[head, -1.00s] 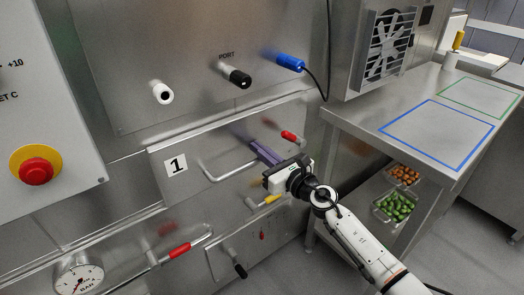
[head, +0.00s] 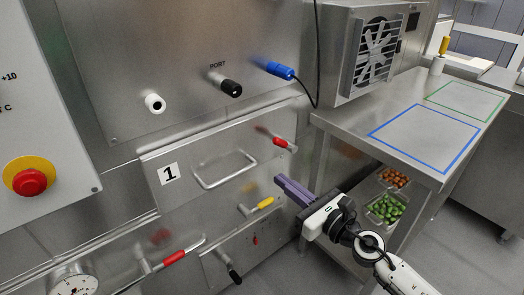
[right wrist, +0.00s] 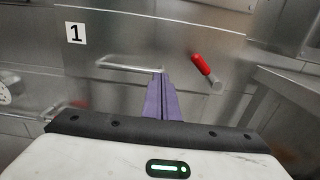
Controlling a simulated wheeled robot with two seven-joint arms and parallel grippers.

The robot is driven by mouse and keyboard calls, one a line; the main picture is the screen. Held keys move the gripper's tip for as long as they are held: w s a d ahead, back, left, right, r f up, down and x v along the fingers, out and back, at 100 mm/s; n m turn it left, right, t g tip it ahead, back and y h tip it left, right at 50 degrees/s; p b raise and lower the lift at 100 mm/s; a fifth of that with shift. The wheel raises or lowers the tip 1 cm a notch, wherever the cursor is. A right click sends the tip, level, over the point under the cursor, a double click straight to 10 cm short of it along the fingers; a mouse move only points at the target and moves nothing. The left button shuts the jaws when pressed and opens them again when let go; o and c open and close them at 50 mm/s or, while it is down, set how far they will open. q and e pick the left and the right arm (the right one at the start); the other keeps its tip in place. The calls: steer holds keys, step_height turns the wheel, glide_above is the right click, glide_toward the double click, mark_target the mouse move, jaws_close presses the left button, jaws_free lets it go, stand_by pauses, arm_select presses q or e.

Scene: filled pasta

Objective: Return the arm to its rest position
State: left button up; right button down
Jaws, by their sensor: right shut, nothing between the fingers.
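My right gripper (head: 296,192), with purple fingers, is shut and empty in the head view. It is in front of the steel machine, to the right of and below the door marked 1 (head: 167,174), with a gap to the door handle (head: 224,170). In the right wrist view the shut fingers (right wrist: 162,98) point towards the machine, and the handle (right wrist: 128,64) shows beyond them. The red lever (head: 284,143) is at the door's right; it also shows in the right wrist view (right wrist: 201,65). My left gripper is not in view.
The steel table (head: 335,122) stands to the right, with blue and green outlined areas on top. Trays of brown (head: 394,178) and green items (head: 388,207) sit on its lower shelf, close behind my right arm. The yellow lever (head: 264,203) is left of the gripper.

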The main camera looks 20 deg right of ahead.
steer(key=s+a+f+n+g+h, duration=0.2)
steer(key=s+f+n+g, duration=0.2)
steer(key=s+f+n, duration=0.7)
steer(key=s+a+f+n+g+h+p, duration=0.1)
steer(key=s+a+f+n+g+h, duration=0.1)
steer(key=s+f+n, duration=1)
steer(key=s+a+n+g, duration=0.1)
steer(key=s+n, duration=0.3)
steer(key=n, duration=0.6)
steer(key=shift+s+n+g, duration=0.3)
steer(key=shift+s+g, duration=0.1)
steer(key=shift+g, duration=0.1)
